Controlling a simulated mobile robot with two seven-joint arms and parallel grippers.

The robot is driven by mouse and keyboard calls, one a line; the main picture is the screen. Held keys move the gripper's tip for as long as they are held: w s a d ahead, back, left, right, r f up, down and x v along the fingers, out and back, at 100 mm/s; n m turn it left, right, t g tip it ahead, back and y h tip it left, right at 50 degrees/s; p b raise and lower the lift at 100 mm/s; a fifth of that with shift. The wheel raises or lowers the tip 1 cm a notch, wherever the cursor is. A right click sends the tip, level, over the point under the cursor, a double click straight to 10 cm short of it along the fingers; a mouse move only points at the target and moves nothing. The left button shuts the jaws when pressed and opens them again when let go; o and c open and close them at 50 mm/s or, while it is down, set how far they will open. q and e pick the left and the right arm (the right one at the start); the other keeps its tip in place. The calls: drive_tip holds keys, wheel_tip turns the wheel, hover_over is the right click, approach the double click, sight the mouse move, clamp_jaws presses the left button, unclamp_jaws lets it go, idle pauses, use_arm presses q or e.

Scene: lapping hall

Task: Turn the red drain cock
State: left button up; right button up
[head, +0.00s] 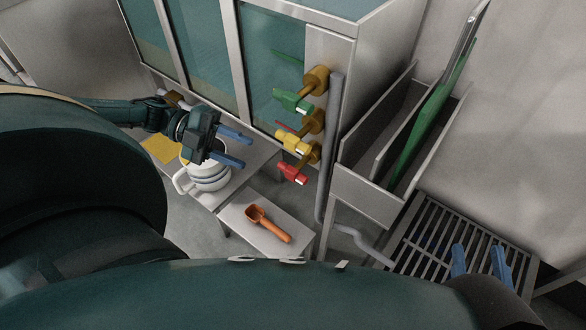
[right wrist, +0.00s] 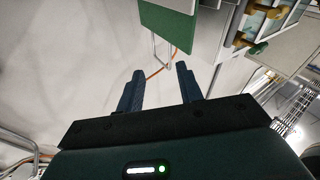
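The red drain cock (head: 292,173) is the lowest of three coloured cocks on brass fittings at the corner of the glass-fronted tank. The yellow cock (head: 293,141) and the green cock (head: 293,102) sit above it. My left gripper (head: 234,148) is open, its blue fingers apart and pointing right, above a white mug and left of the cocks. It touches none of the cocks. My right gripper (head: 480,261) is open and empty over the floor grate at the lower right. Its two fingers also show apart in the right wrist view (right wrist: 160,88).
A white mug with blue bands (head: 209,176) stands on a bench below my left gripper. An orange scoop (head: 266,222) lies on a low white shelf (head: 240,228). A grey pipe (head: 329,150) runs down just right of the cocks. A metal bin (head: 366,193) holds a green board (head: 420,130). A slatted grate (head: 428,240) lies lower right.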

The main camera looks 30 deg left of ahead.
use_arm(q)
drive_tip(key=b+x, duration=0.3)
drive_tip(key=x, duration=0.9)
drive_tip(key=shift+w+d+f, duration=0.1)
drive_tip(key=shift+d, duration=0.25)
clamp_jaws()
